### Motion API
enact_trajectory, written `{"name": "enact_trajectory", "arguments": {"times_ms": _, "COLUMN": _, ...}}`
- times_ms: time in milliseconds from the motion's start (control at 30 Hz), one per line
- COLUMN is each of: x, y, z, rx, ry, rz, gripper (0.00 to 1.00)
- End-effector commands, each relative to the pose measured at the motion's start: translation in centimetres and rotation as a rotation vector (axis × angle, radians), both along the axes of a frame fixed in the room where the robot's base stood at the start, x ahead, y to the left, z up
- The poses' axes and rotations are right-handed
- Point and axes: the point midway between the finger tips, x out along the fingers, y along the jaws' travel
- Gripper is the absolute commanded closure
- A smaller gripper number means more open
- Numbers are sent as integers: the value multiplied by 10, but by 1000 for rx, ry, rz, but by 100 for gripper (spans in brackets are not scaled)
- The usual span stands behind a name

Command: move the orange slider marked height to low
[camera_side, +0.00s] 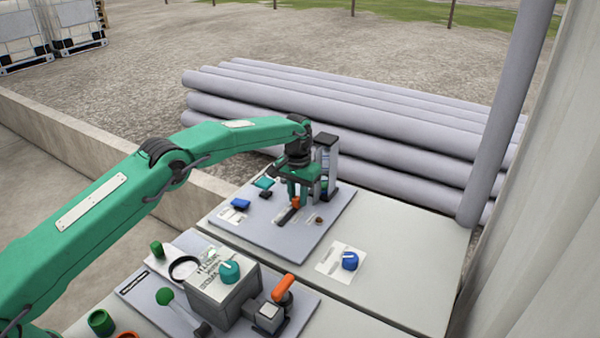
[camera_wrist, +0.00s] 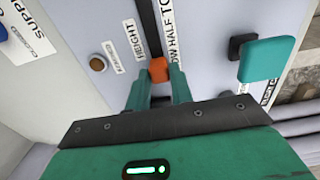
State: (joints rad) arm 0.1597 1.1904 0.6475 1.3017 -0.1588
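The orange slider knob (camera_side: 296,202) sits in a dark slot on the grey panel, below my gripper (camera_side: 302,192). In the wrist view, the orange knob (camera_wrist: 159,69) is between the tips of my gripper's two green fingers (camera_wrist: 160,80), with little or no gap on either side. The dark slot (camera_wrist: 150,25) runs on from the knob toward the top of the picture. A white label reading HEIGHT (camera_wrist: 131,40) lies left of the slot. Another, reading partly "LOW HALF TO" (camera_wrist: 175,45), lies right of it. The fingers partly cover the slot.
A teal block (camera_wrist: 267,58) stands right of the slot, and a brown round button (camera_wrist: 97,64) lies left. A blue knob (camera_side: 350,261), a grey box (camera_side: 222,294) and an orange lever (camera_side: 284,286) are nearer the camera.

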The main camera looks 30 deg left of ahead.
Motion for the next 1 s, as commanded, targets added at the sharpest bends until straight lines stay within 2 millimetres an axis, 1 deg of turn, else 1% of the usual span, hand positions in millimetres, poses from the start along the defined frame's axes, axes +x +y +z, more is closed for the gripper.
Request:
{"name": "enact_trajectory", "arguments": {"times_ms": 33, "x": 2, "y": 0, "z": 2, "rx": -1, "ry": -9, "rz": 0, "gripper": 68}}
{"name": "enact_trajectory", "arguments": {"times_ms": 100, "x": 2, "y": 0, "z": 2, "rx": -1, "ry": -7, "rz": 0, "gripper": 58}}
{"name": "enact_trajectory", "arguments": {"times_ms": 400, "x": 0, "y": 0, "z": 1, "rx": 0, "ry": -1, "rz": 1, "gripper": 58}}
{"name": "enact_trajectory", "arguments": {"times_ms": 567, "x": 0, "y": 0, "z": 8, "rx": 0, "ry": -2, "rz": 1, "gripper": 58}}
{"name": "enact_trajectory", "arguments": {"times_ms": 767, "x": 1, "y": 0, "z": 28, "rx": -1, "ry": -3, "rz": 1, "gripper": 58}}
{"name": "enact_trajectory", "arguments": {"times_ms": 1000, "x": 1, "y": 0, "z": 59, "rx": -1, "ry": -5, "rz": 1, "gripper": 58}}
